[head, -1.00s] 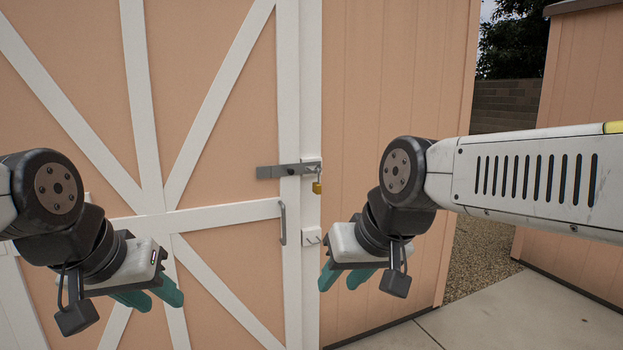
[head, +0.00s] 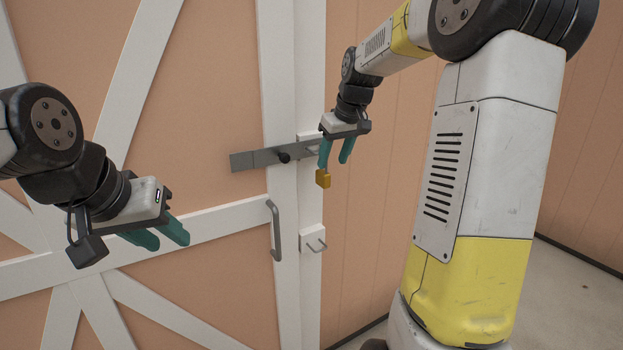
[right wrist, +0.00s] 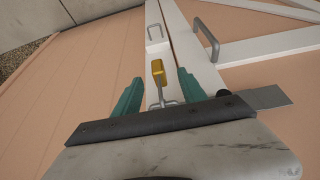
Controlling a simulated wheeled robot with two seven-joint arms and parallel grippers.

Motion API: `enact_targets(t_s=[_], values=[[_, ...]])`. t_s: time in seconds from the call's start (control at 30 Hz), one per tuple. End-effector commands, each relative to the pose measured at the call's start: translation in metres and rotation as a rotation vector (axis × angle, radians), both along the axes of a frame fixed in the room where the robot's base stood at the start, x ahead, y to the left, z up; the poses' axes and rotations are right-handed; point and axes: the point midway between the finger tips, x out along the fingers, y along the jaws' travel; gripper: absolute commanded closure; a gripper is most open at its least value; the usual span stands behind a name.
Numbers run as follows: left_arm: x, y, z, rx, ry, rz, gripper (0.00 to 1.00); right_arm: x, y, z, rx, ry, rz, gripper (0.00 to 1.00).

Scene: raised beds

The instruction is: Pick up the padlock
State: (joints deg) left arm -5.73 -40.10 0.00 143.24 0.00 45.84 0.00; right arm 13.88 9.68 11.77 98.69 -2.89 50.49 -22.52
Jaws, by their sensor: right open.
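The small brass padlock (head: 323,179) hangs at the end of the grey hasp on the shed door's white trim. In the right wrist view the padlock (right wrist: 158,70) shows between the two green fingers, with its grey shackle running toward the gripper. My right gripper (head: 336,158) is open, close to the padlock, one finger on each side of it in the wrist view; I see no contact. In the head view a finger partly hides the shackle. My left gripper (head: 160,235) hangs at the left in front of the door, away from the padlock; its finger gap is hard to judge.
A grey hasp bar (head: 262,157) with a dark knob crosses the door edge beside the padlock. Below are a grey door handle (head: 275,230) and a small hook on a white block (head: 312,240). Paved ground lies at the right.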

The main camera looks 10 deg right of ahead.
Motion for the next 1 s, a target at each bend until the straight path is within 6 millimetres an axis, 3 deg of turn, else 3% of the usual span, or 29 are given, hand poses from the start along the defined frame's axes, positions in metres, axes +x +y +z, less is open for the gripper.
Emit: enact_targets(t_s=[0.63,0.93,1.0], values=[[0.0,0.0,0.0,0.0,0.0,0.0,0.64,0.038,0.009,-0.07,0.001,0.005,0.007,0.51],[0.0,0.0,0.0,0.0,0.0,0.0,0.64,0.04,0.009,-0.075,0.0,0.002,0.007,0.51],[0.0,0.0,0.0,0.0,0.0,0.0,0.64,0.04,0.009,-0.075,0.0,0.002,0.007,0.61]])
